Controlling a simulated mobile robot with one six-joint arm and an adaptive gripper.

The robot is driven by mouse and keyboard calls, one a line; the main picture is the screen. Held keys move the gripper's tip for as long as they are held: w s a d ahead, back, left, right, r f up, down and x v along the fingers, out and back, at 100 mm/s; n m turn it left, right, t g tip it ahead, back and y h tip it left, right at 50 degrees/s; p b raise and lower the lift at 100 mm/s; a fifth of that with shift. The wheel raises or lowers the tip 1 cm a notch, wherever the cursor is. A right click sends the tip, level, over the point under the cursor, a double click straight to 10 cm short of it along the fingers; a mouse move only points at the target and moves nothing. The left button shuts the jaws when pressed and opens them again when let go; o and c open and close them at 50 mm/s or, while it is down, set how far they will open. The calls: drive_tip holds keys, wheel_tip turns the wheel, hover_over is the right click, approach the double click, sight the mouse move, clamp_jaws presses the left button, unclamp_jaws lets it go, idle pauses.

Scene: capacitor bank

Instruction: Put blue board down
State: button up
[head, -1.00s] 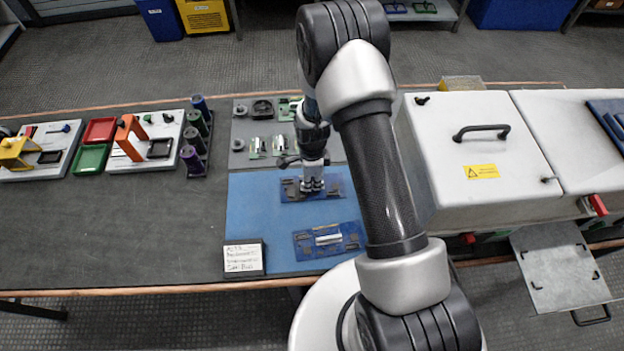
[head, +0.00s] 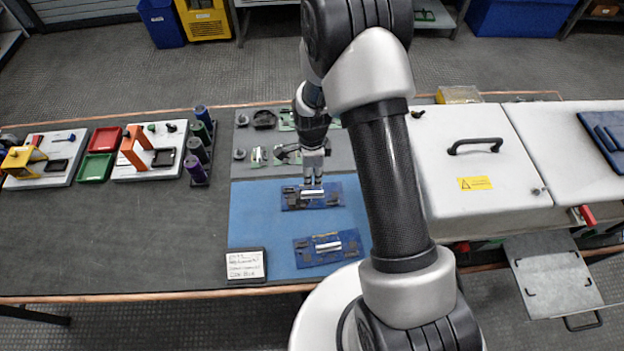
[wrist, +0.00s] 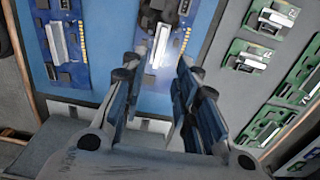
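Two blue boards lie on the blue mat (head: 258,215). The rear blue board (head: 333,192) is under my gripper (head: 313,188); in the wrist view this board (wrist: 152,98) lies flat beyond and between my fingertips, with a bright silver part on it. The front blue board (head: 328,248) lies nearer my base, apart from the other; it also shows in the wrist view (wrist: 62,38). My gripper (wrist: 157,75) is open, with a clear gap between its fingers and nothing held between them. The fingers hide part of the rear board.
Green boards (wrist: 271,14) lie on the grey area behind the mat. A label card (head: 246,265) stands at the mat's front left corner. A white lidded machine (head: 485,165) is on the right. Coloured cylinders (head: 197,150) stand on the left; the left bench front is clear.

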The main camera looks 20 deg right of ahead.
drive_tip(key=s+r+n+t, duration=0.1)
drive_tip(key=s+r+n, duration=0.25)
drive_tip(key=r, duration=0.85)
drive_tip(key=s+r+n+t, duration=0.1)
drive_tip(key=s+r+n, duration=0.3)
drive_tip(key=r, duration=0.9)
drive_tip(key=s+r+n+t, duration=0.1)
drive_tip(key=s+r+n, duration=0.4)
drive_tip(key=s, duration=0.3)
drive_tip(key=s+r+n+t, duration=0.1)
drive_tip(key=s+r+n, duration=0.4)
drive_tip(key=s+n, duration=0.2)
drive_tip(key=shift+s+n+t, duration=0.3)
drive_tip(key=shift+s+n, duration=0.05)
drive_tip(key=shift+s, duration=0.2)
